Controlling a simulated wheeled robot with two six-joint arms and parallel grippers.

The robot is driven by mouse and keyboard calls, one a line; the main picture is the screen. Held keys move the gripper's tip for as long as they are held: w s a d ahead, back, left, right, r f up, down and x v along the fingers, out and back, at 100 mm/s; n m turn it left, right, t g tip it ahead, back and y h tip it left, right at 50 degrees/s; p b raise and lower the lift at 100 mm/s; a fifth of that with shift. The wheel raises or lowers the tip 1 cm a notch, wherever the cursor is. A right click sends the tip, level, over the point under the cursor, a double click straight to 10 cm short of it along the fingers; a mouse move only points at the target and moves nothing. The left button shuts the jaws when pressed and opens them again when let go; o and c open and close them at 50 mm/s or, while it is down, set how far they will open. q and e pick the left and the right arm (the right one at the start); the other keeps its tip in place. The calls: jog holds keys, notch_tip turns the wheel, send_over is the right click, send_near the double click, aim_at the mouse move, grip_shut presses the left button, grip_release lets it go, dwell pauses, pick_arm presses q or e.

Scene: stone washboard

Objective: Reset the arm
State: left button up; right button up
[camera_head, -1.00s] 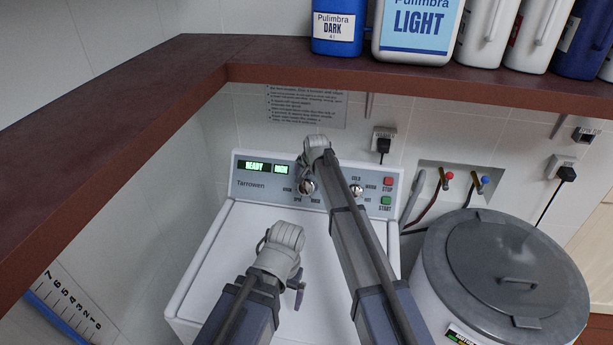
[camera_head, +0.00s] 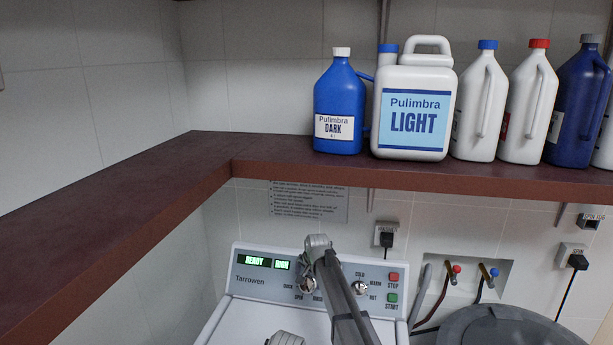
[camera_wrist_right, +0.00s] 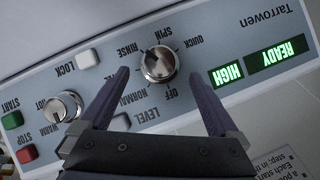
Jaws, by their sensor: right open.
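My right gripper (camera_wrist_right: 157,76) is open and empty at the washer's control panel (camera_wrist_right: 95,60). Its two fingers stand apart on either side of the programme knob (camera_wrist_right: 157,63), and I cannot tell whether they touch it. In the head view my right wrist (camera_head: 318,246) hangs over the panel, just above the same knob (camera_head: 307,285). The fingers are mostly hidden there. Of my left arm only the grey top of the wrist (camera_head: 285,339) shows at the bottom edge. Its fingers are out of the picture.
The washer's display (camera_head: 263,262) reads READY and HIGH. Red STOP (camera_head: 394,277) and green START (camera_head: 392,298) buttons sit at right. A brown shelf (camera_head: 280,165) with several bottles overhangs the panel. A grey-lidded drum (camera_head: 510,328) stands right.

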aim_at(307, 283)
pick_arm(q)
notch_tip(307, 283, down, 4)
jog(key=b, duration=0.3)
jog(key=shift+f, duration=0.15)
pick_arm(e)
jog(key=x, duration=0.4)
jog(key=shift+w+f, duration=0.15)
jog(key=shift+f, duration=0.2)
jog(key=shift+a+r, duration=0.1)
jog(key=shift+r, duration=0.05)
pick_arm(q)
jog(key=shift+r, duration=0.25)
pick_arm(e)
jog(key=shift+n, duration=0.3)
